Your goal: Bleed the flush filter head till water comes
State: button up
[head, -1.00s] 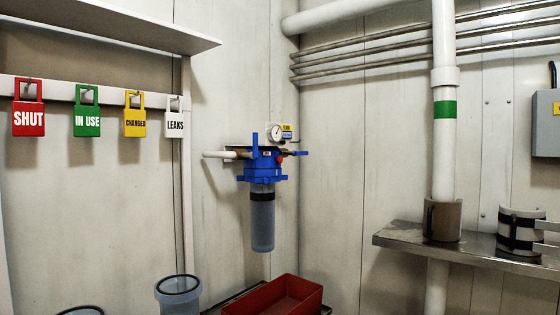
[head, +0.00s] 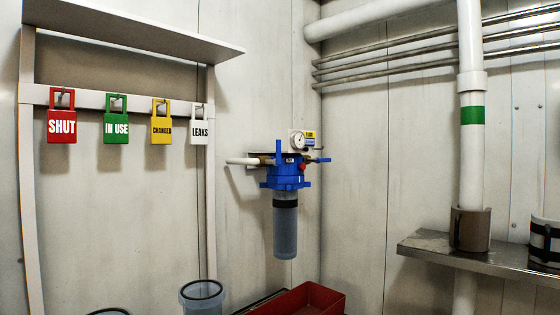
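The flush filter has a blue head (head: 285,171) fixed in the wall corner, with a cloudy grey bowl (head: 285,225) hanging under it. A small red part (head: 302,167), perhaps the bleed knob, sits on the head's right side. A white pipe enters from the left. No water shows at the head. My gripper is not in view.
Tags reading SHUT (head: 61,125), IN USE (head: 116,128), CHANGED (head: 161,129) and LEAKS (head: 199,132) hang on a rail. Below are a red tray (head: 318,297) and an open clear container (head: 203,292). A metal shelf (head: 420,243) with cup-like items juts out at right.

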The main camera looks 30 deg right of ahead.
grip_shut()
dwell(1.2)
